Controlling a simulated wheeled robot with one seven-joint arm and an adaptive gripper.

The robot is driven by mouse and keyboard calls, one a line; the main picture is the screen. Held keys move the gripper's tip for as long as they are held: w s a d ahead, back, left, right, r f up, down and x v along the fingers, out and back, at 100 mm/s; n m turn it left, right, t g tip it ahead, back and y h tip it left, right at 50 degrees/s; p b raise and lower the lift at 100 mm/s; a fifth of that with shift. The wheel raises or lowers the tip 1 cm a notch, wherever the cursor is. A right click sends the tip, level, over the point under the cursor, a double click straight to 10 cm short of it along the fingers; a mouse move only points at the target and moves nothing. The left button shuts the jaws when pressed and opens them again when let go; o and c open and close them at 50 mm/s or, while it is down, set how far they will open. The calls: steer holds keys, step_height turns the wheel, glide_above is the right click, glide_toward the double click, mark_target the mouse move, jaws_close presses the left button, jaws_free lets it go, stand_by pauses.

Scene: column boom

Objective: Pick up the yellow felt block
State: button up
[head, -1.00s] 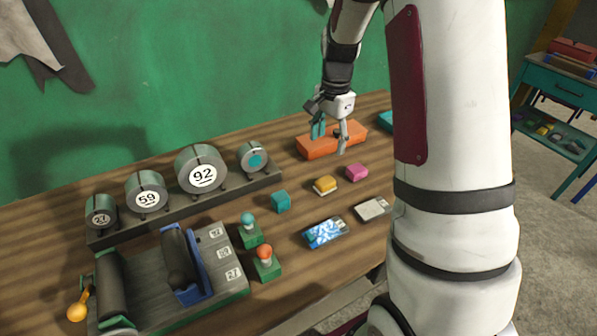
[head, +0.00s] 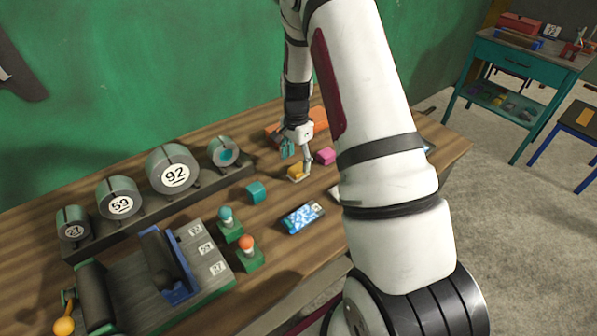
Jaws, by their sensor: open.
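The yellow felt block (head: 295,172) lies on the wooden table, right of the teal block and left of the pink block. My gripper (head: 296,162) is open and points down over the far side of the yellow block. One finger hangs beside the block's right edge and the teal finger shows behind its left side. The fingers look apart, with nothing between them that I can make out. Whether a finger touches the block cannot be told.
A pink block (head: 325,156) sits close on the right, a teal block (head: 256,192) on the left. An orange box (head: 318,118) lies behind. A blue patterned card (head: 303,218) lies in front. Numbered rollers (head: 171,170) line the left back.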

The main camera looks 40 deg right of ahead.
mark_target(298, 168)
steer(key=shift+s+d+f+p, duration=0.1)
steer(key=shift+f+p, duration=0.15)
steer(key=shift+f, duration=0.9)
steer(key=shift+d+f+p, duration=0.1)
steer(key=shift+f+p, duration=0.15)
steer(key=shift+f, duration=0.9)
steer(key=shift+c, duration=0.6)
steer(key=c, duration=1.1)
